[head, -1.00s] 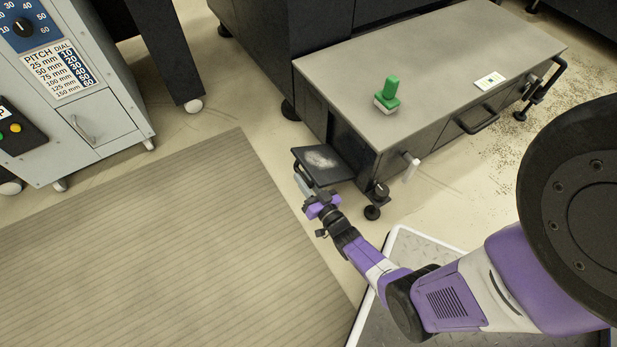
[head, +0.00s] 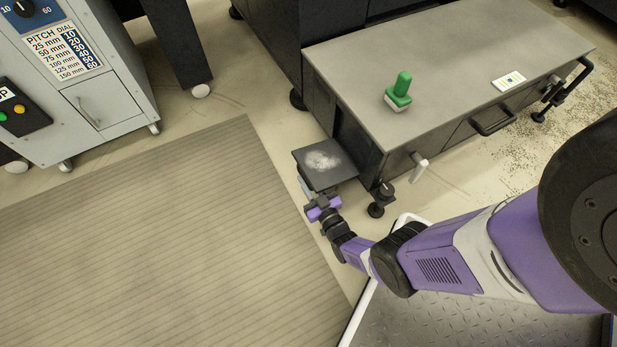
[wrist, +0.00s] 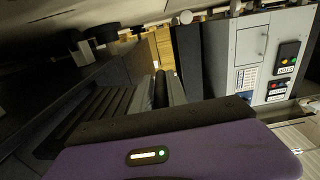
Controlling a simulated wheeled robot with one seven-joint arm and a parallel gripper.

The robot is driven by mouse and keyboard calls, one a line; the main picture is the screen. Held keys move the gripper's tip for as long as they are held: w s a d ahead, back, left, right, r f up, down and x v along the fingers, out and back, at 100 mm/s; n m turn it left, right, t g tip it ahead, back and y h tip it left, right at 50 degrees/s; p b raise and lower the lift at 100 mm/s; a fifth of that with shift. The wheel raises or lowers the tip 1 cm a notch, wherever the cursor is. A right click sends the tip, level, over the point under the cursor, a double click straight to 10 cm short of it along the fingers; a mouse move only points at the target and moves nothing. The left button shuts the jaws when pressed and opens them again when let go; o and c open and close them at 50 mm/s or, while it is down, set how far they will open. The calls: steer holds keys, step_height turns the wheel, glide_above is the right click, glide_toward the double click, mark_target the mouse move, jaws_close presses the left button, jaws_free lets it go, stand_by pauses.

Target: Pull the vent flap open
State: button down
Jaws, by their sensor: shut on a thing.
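The vent flap (head: 323,164) is a dark square plate with a pale dusty patch on top. In the head view it sticks out, roughly level, from the left end of a low grey cabinet (head: 450,55). My gripper (head: 311,196) is at the flap's outer near corner and is shut on the flap's edge. The fingertips are largely hidden beside and under the plate. In the wrist view my purple gripper housing (wrist: 180,155) fills the bottom, with a dark bar above it that I cannot identify. Dark slats (wrist: 112,108) show beyond.
A green-handled stamp (head: 399,92) and a small card (head: 508,81) sit on the cabinet top. A white lever (head: 419,165) and a black foot (head: 376,208) stand close by the flap. A ribbed mat (head: 150,240) covers open floor at left.

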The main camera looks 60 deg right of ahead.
steer(key=shift+w+a, duration=0.2)
steer(key=shift+w, duration=0.05)
steer(key=c, duration=1.4)
jaws_free()
steer(key=shift+o, duration=0.2)
steer(key=shift+s+d, duration=0.1)
steer(key=shift+s, duration=0.1)
